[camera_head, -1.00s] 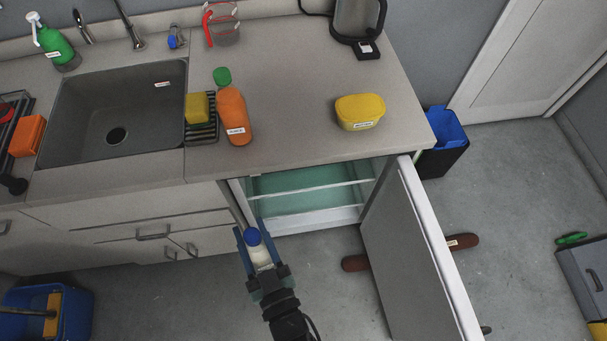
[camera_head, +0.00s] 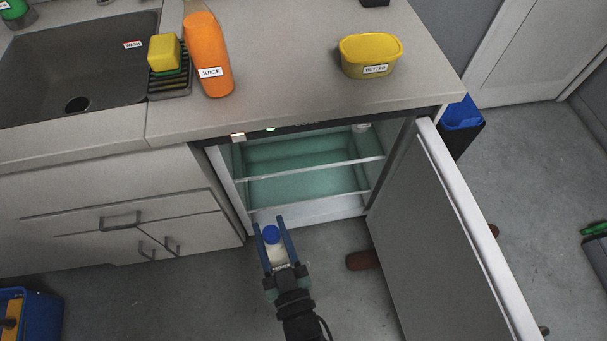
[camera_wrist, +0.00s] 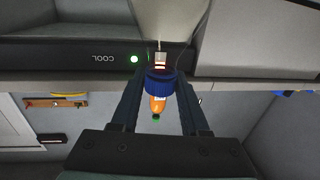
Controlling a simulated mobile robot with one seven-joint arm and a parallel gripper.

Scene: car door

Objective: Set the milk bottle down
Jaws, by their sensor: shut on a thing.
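The milk bottle (camera_head: 276,254) is white with a blue cap. My gripper (camera_head: 269,223) is shut on it, one blue finger on each side, in front of the open fridge (camera_head: 310,172). The bottle looks roughly upright and held above the floor. In the wrist view its blue cap (camera_wrist: 160,86) sits between the fingers (camera_wrist: 160,80). The fridge has a teal interior with pale shelf edges, and the part I see looks empty. Its deeper and lower parts are hidden.
The fridge door (camera_head: 440,230) stands open on the right. Above the fridge, the counter holds a juice bottle (camera_head: 206,55), a butter tub (camera_head: 370,56) and a yellow sponge (camera_head: 164,52). A brown object (camera_head: 363,260) lies on the floor by the door. A blue bin (camera_head: 462,115) stands behind it.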

